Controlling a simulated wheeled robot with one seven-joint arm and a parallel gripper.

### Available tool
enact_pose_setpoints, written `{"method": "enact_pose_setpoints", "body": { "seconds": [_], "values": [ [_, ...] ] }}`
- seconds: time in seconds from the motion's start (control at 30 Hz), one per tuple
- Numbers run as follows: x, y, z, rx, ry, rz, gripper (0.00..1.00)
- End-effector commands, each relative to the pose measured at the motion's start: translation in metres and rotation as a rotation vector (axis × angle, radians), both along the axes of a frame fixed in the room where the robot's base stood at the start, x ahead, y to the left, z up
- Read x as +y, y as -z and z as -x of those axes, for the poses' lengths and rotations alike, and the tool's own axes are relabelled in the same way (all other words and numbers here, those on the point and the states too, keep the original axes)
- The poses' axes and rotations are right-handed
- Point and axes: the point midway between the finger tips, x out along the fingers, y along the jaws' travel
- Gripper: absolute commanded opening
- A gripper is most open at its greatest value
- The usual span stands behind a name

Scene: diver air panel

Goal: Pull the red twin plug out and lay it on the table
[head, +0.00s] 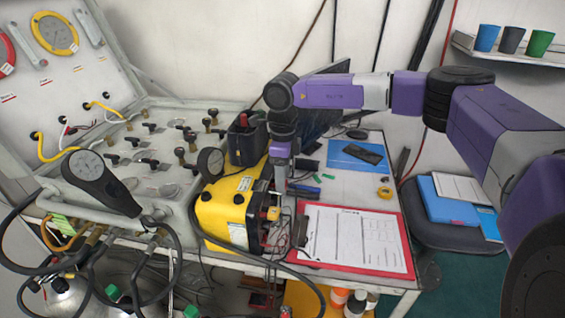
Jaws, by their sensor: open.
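A yellow battery-like box (225,208) stands on the table left of the clipboard. Its right side carries dark fittings and cables. A small red piece there (273,213) looks like the red twin plug, still at the box; its exact outline and seating are too small to tell. My gripper (284,192) points down close to that side of the box, just above and right of the red piece. Its jaws are open; the fingertips are small and partly merged with the fittings behind. The table (345,188) shows bare surface behind the clipboard.
A red clipboard (405,268) with papers fills the table's front right. A blue sheet (345,152) with a dark device, pliers and a tape roll (384,193) lie behind it. The gauge panel (140,165) stands left. Black hoses hang at the front. Cups sit on a shelf (510,54).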

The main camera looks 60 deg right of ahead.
Motion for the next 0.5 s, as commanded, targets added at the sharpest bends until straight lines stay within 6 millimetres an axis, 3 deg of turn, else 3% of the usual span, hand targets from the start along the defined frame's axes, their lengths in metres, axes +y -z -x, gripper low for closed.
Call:
{"method": "enact_pose_setpoints", "body": {
  "seconds": [0.4, 0.43, 0.5],
  "values": [
    [-0.0001, 0.0106, 0.0, 0.0, 0.0, 0.001, 0.56],
    [-0.0001, 0.0105, 0.0, 0.0, 0.0, 0.001, 0.54],
    [-0.0001, 0.0104, 0.0, 0.0, 0.0, 0.001, 0.41]
  ]
}}
